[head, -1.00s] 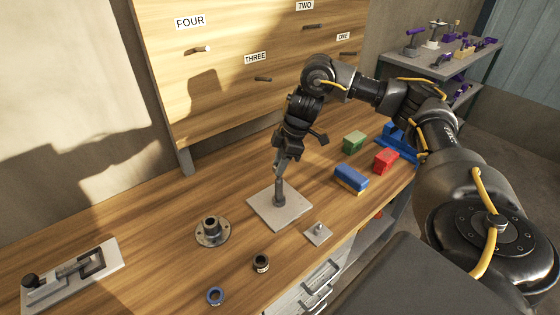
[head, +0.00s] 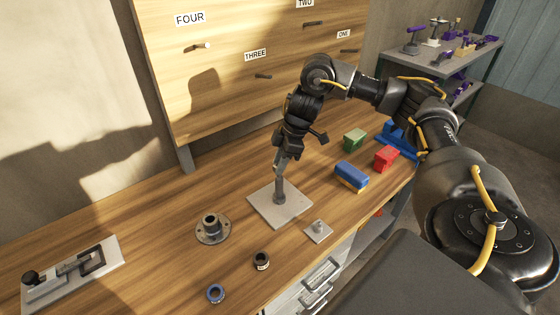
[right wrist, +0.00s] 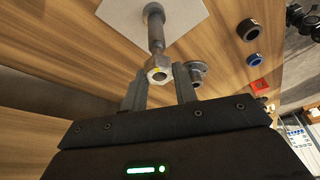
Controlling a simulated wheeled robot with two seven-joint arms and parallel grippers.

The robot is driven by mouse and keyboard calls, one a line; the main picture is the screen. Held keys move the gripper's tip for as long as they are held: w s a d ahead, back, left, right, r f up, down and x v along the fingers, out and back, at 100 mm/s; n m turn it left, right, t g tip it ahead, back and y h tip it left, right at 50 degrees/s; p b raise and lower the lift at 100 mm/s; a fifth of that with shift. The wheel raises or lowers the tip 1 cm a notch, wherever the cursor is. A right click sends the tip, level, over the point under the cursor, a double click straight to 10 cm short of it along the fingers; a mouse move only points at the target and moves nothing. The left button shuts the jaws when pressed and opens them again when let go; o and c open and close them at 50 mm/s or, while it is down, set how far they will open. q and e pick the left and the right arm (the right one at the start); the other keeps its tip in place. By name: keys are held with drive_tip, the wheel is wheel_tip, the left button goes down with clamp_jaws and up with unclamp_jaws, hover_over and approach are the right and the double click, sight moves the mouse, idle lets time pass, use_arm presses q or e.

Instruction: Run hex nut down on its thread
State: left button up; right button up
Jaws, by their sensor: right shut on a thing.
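A grey upright threaded post (head: 280,190) stands on a square light-grey plate (head: 262,208) on the bench. In the right wrist view the post (right wrist: 156,34) runs from the plate to a metal hex nut (right wrist: 157,71) with a small yellow mark, at the post's end. My right gripper (head: 280,167) is over the top of the post, shut on the nut. Its two fingers (right wrist: 158,88) lie on either side of the nut in the right wrist view. How far the nut sits along the thread cannot be told. My left gripper does not show.
A flanged bushing (head: 211,228), a black ring (head: 261,261), a blue ring (head: 215,293) and a small plate with a peg (head: 318,231) stand near the post. Blue (head: 350,173), red (head: 386,158) and green (head: 354,139) blocks are to the right.

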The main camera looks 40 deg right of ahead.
drive_tip(key=shift+f+b, duration=0.4)
drive_tip(key=shift+f, duration=0.5)
drive_tip(key=shift+r+m+p, duration=0.15)
drive_tip(key=shift+m+p, duration=0.15)
drive_tip(key=shift+p, duration=0.2)
drive_tip(key=shift+m+t+h+p, duration=0.55)
drive_tip(key=shift+m+p, duration=1.55)
drive_tip(key=shift+p, duration=0.6)
drive_tip(key=shift+w+r+m+t+h+p, duration=0.1)
drive_tip(key=shift+m+t+h+p, duration=0.25)
drive_tip(key=shift+m+p, duration=1.4)
drive_tip(key=shift+r+m+t+h+p, duration=0.1)
drive_tip(key=shift+m+h+p, duration=0.55)
drive_tip(key=shift+p, duration=2)
drive_tip(key=shift+m, duration=0.4)
drive_tip(key=shift+a+f+m+h, duration=0.1)
drive_tip(key=shift+m+h, duration=0.05)
drive_tip(key=shift+m, duration=0.45)
drive_tip(key=shift+a+f+m+h, duration=0.1)
drive_tip(key=shift+m, duration=0.5)
drive_tip(key=m+h, duration=0.1)
drive_tip(key=m, duration=0.3)
drive_tip(key=shift+d, duration=0.15)
